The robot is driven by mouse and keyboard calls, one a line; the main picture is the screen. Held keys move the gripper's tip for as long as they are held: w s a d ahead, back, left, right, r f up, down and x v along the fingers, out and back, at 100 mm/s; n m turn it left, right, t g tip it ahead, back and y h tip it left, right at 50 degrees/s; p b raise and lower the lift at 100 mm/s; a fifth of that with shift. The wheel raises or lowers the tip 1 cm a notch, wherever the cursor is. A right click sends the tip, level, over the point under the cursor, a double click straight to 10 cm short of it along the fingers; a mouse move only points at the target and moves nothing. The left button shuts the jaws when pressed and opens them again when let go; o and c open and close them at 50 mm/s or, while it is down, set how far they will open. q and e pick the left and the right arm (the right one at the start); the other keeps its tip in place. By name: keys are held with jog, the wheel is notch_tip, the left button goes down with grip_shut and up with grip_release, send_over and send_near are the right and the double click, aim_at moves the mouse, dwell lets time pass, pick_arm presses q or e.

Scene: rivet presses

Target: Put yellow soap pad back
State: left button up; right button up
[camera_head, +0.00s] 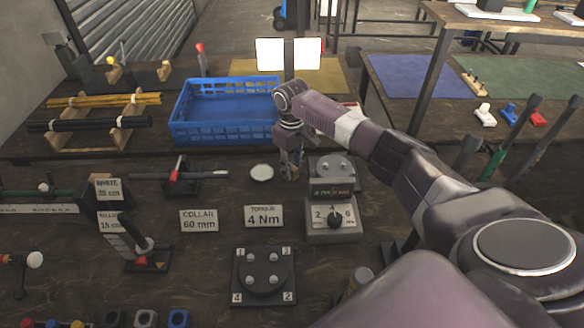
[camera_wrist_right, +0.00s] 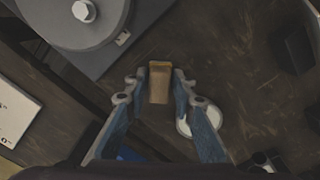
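The yellow soap pad (camera_wrist_right: 158,85) is a small yellow-brown block between my right fingertips in the wrist view. The dish (camera_wrist_right: 202,122) is partly behind a finger in the wrist view. I cannot tell whether the pad touches the table. My left gripper is not in view.
Label cards (camera_head: 264,216) and a numbered bolt plate (camera_head: 236,278) are in front. Bare table lies around the dish.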

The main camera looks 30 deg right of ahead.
aim_at(292, 167)
jog(key=o, duration=0.3)
jog(key=shift+r, duration=0.1)
notch_tip(292, 167, up, 12)
jog(key=b, duration=0.1)
dwell(0.4)
jog(key=shift+r, duration=0.1)
